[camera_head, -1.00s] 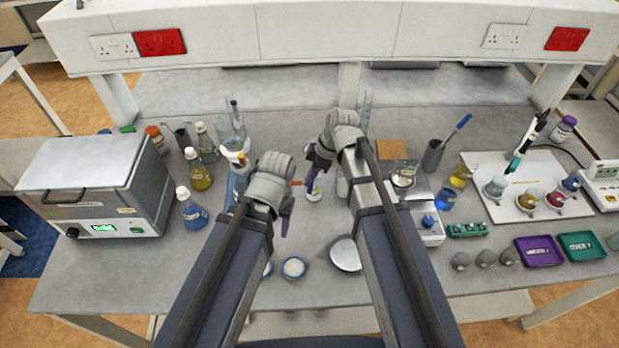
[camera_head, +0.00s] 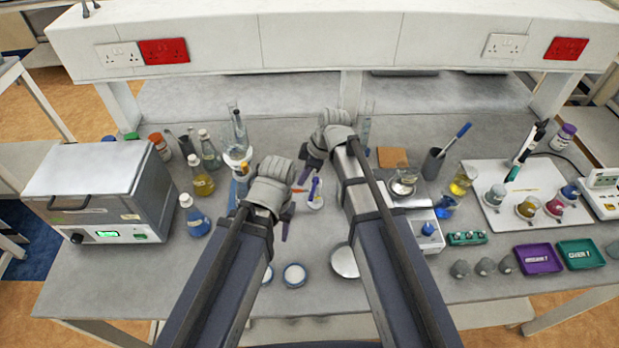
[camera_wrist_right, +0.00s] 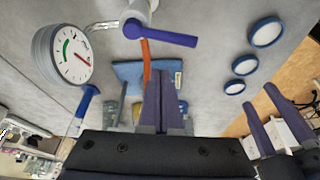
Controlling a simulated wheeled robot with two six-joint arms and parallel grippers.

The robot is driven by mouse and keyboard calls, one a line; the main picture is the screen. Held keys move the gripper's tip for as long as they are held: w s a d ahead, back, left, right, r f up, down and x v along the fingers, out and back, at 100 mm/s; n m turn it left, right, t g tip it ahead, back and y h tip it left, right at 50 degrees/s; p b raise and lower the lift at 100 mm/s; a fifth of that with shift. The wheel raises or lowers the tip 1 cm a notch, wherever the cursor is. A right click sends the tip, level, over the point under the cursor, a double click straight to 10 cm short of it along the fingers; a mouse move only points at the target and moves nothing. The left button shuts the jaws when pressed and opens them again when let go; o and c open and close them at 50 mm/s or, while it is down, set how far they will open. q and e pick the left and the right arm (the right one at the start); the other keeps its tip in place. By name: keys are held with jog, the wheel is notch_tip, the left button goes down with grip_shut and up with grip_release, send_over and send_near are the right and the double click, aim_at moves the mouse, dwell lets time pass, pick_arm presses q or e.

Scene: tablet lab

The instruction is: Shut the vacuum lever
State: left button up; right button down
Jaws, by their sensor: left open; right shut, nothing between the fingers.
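A white fitting (camera_wrist_right: 137,20) with a blue-purple handle (camera_wrist_right: 165,36) and an orange bar (camera_wrist_right: 146,62) stands on the bench. In the head view the handle (camera_head: 313,187) and the orange bar (camera_head: 299,189) are small, between my grippers. I cannot tell for sure which is the vacuum lever. My right gripper (camera_head: 304,178) is shut and empty, close to the fitting; in the right wrist view its fingers (camera_wrist_right: 162,75) overlap the bar's end, contact unclear. My left gripper (camera_head: 287,224) is open, lower in the head view; its parted fingers (camera_wrist_right: 266,102) show at right in the wrist view.
A round dial gauge (camera_wrist_right: 66,54) stands beside the fitting. Shallow round dishes (camera_wrist_right: 266,32) lie on the bench. An oven-like box (camera_head: 97,190) and bottles stand left; a scale (camera_head: 425,232), beakers and trays (camera_head: 537,258) stand right.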

jog(key=a+p+v, duration=0.1)
jog(key=p+v, duration=0.8)
jog(key=v, duration=0.1)
jog(key=shift+r, duration=0.3)
jog(key=shift+s+f, duration=0.1)
jog(key=shift+s, duration=0.05)
